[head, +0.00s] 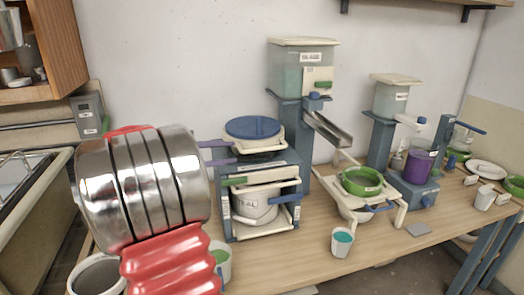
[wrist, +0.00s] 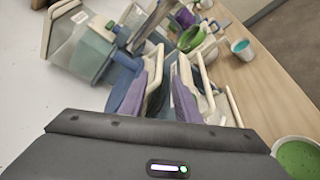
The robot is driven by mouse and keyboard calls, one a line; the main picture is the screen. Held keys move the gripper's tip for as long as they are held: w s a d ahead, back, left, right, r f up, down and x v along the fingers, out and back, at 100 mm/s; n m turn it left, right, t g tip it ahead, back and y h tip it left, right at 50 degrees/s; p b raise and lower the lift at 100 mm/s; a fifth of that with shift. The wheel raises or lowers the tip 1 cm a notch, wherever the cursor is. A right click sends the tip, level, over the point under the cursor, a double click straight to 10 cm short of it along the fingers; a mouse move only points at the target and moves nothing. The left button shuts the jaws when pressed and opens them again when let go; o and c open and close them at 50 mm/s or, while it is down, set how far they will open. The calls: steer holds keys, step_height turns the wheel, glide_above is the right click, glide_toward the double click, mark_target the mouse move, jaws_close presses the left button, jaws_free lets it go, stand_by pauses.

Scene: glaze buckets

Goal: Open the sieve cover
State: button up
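A round blue cover (head: 253,127) lies flat and closed on a cream ring on top of the blue-grey stand (head: 268,232). The dark body of my gripper (wrist: 150,150) fills the bottom of the wrist view.
A glaze tank (head: 302,68) with a chute (head: 328,130) stands behind the stand. A white bucket (head: 254,208) sits inside the stand. A green ring sieve (head: 361,181), a purple pot (head: 418,165) and a small teal-filled cup (head: 342,242) are to the right. The front right of the table is mostly clear.

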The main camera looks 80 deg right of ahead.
mark_target(257, 151)
steer(key=shift+s+d, duration=0.1)
steer(key=x, duration=1.3)
steer(key=shift+s+d+f, duration=0.15)
steer(key=shift+s, duration=0.1)
steer(key=shift+c, duration=0.2)
jaws_close()
